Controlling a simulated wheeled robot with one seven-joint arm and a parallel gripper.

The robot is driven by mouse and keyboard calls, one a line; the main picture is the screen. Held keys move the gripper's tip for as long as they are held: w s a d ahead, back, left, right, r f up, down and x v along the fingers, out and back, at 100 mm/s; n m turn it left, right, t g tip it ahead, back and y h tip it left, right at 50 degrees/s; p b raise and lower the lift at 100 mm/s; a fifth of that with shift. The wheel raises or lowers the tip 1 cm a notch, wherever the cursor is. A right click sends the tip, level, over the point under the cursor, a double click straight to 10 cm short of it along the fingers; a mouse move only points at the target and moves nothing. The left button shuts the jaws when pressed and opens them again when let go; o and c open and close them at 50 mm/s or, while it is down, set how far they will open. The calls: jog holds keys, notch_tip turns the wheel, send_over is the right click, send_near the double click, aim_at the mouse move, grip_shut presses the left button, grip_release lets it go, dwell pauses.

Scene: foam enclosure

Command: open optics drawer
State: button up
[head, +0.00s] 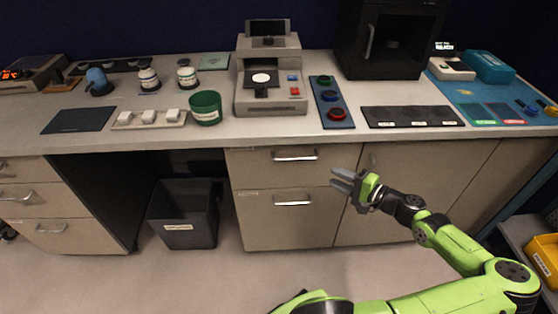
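Two closed drawers are under the middle of the counter: an upper drawer (260,168) with a silver bar handle (295,156), and a deeper lower drawer (270,225) with its own handle (293,201). Their small labels are too small to read, so I cannot tell which drawer is the optics one. My gripper (338,180) is in front of the cabinet, to the right of both handles, touching neither. Its grey fingers point left and look parted, with nothing between them.
A left drawer stack (35,208) is also closed. A dark bin (184,215) stands in the knee space. Cabinet doors (425,175) lie behind my arm. The counter (215,140) carries instruments and containers. The floor before the middle drawers is clear.

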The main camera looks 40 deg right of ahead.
aim_at(298, 158)
jog(key=b+x, duration=0.3)
jog(key=x, duration=1.2)
jog(key=shift+w+d+r, duration=0.1)
jog(key=shift+w, duration=0.2)
grip_shut()
